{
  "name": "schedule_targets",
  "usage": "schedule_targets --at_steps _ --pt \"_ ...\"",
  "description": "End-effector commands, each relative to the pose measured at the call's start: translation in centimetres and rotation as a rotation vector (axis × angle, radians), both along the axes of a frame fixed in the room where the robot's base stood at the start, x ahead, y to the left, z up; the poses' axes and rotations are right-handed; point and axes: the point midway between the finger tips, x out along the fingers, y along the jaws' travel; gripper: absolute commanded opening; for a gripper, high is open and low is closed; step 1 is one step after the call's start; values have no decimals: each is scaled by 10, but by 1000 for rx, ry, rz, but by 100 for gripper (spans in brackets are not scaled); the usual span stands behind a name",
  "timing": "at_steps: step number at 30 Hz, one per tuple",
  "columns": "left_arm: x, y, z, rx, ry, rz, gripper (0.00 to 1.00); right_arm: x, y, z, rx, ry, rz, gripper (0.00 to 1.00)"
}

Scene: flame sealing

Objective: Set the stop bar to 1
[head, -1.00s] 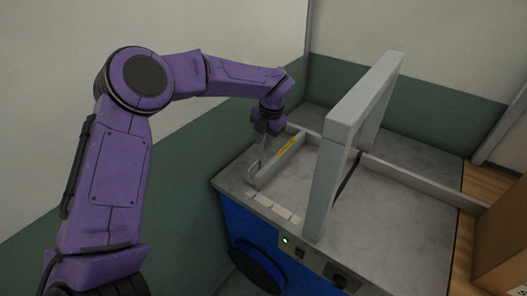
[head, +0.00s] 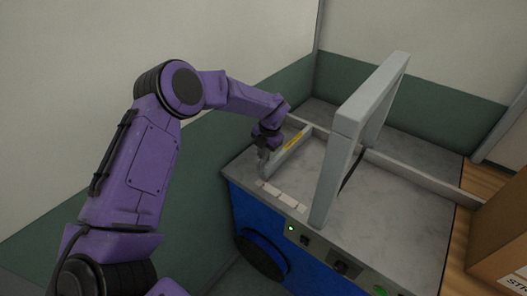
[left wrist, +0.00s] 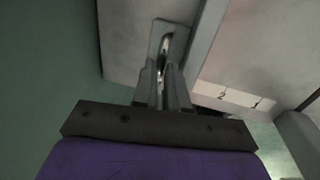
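The stop bar (head: 290,152) is a grey bar with a yellow label. It lies on the left part of the grey machine top and also shows in the left wrist view (left wrist: 205,45). Its shiny metal handle (left wrist: 164,50) is on the bar's left side. My left gripper (head: 263,158) is down at the bar's front end. In the left wrist view its fingers (left wrist: 163,88) are close together around the handle and look shut on it. White number plates (head: 284,198) run along the machine's front edge, right of the bar. One plate (left wrist: 221,95) seems to read 2. My right gripper is out of view.
A tall grey frame (head: 342,150) stands over the machine right of the plates. A low rail (head: 420,181) crosses the top behind it. The blue front (head: 260,225) has a green light and switches. A cardboard box (head: 500,230) is at the right.

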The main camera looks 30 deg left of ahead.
Motion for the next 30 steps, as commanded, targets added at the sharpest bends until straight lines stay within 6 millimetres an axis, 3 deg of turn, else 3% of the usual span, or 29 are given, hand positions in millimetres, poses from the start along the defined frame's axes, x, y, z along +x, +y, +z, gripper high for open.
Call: schedule_targets --at_steps 5,12,18,22,30 --pt "1 -16 -4 -2 1 -2 0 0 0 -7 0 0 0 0" --pt "-2 -85 -6 -2 1 -7 0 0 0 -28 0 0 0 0" --pt "-6 -130 -4 -1 0 -4 0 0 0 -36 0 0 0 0" --pt "-7 -143 -2 0 -1 -2 0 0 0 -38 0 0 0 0" --pt "-7 -146 -1 -2 0 -3 0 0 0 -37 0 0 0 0"
